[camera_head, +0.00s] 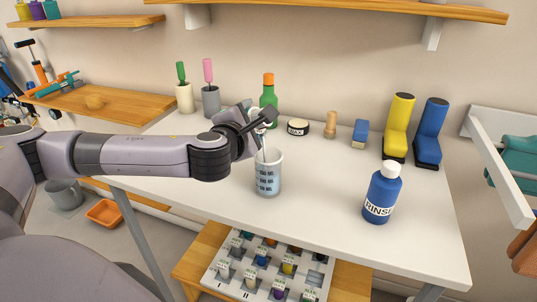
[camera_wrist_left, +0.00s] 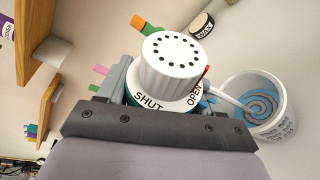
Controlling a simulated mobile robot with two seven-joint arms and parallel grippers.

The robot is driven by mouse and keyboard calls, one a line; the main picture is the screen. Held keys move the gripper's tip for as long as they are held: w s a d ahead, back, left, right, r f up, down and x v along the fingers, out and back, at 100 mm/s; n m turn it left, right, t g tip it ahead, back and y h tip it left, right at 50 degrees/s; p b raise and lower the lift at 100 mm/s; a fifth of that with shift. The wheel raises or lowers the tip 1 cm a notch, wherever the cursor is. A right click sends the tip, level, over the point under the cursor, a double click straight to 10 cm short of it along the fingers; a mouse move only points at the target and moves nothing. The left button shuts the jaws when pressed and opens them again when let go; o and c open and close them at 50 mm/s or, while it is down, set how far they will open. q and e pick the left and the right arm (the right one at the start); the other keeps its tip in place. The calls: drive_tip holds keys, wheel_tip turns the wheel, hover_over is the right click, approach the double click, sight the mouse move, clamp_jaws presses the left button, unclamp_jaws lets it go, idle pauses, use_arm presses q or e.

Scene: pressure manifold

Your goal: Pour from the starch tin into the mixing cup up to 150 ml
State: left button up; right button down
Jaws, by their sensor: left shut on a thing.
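My left gripper (camera_head: 262,118) is shut on the starch tin, just above and behind the mixing cup (camera_head: 267,188). In the left wrist view the starch tin (camera_wrist_left: 172,62) shows a ribbed white cap with holes, a collar marked SHUT and OPEN, and a red mark by OPEN. The gripper hides most of the tin in the head view. My right gripper is not in view.
A blue RINSE bottle (camera_head: 381,193) stands right of the cup. Behind are a green bottle (camera_head: 268,92), a WAX tin (camera_head: 298,128), a blue block (camera_head: 360,133), and yellow (camera_head: 398,125) and blue (camera_head: 430,132) upright items. The table's front middle is clear.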

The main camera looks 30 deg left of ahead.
use_arm(q)
drive_tip(key=shift+r+m+b, duration=0.25)
drive_tip(key=shift+m+b, duration=0.25)
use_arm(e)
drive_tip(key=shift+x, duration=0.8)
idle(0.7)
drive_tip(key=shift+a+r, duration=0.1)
